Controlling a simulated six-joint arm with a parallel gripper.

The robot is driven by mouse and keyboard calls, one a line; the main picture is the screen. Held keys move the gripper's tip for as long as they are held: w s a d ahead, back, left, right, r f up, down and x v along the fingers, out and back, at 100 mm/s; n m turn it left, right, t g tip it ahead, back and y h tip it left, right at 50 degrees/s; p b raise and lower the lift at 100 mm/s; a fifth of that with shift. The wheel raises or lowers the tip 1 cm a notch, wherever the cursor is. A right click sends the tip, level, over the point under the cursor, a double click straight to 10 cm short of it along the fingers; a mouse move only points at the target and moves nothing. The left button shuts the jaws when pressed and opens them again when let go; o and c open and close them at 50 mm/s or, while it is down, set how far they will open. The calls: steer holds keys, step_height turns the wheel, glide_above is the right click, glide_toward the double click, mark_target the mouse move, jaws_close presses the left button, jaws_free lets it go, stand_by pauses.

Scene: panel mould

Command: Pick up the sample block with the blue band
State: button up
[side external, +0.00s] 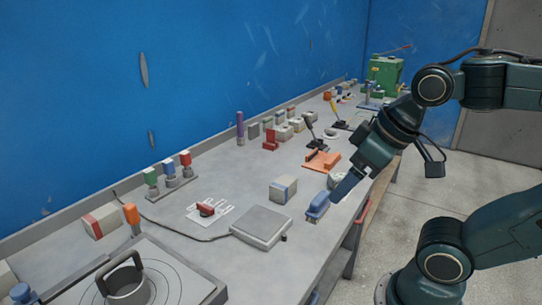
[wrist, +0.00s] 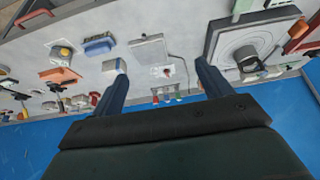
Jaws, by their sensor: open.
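The sample block with the blue band (side external: 283,189) is a beige-grey box standing on the bench, behind the square grey plate. In the wrist view the block (wrist: 113,66) shows just beyond the tip of the left finger, which hides part of it. My gripper (side external: 343,190) is open, with nothing between its fingers. In the side view it appears to the right of the block, above the bench's front edge near a blue-handled brush. In the wrist view the two fingers of my gripper (wrist: 160,74) are wide apart. Its exact height above the bench is hard to tell.
The blue brush (side external: 317,207) lies right of the block. The square grey plate (side external: 261,227) is in front of it. A red-switch panel (side external: 207,210), an orange fixture (side external: 321,160) and a red-banded block (side external: 101,220) stand around. The blue wall (side external: 150,90) bounds the bench's back.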

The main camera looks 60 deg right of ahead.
steer(key=shift+c, duration=0.4)
steer(key=n+g, duration=0.6)
steer(key=n, duration=1.2)
glide_above(283, 181)
step_height(283, 181, down, 11)
steer(key=shift+a+r, duration=0.1)
steer(key=shift+r, duration=0.1)
steer(key=shift+f, duration=0.1)
steer(key=shift+f, duration=4.2)
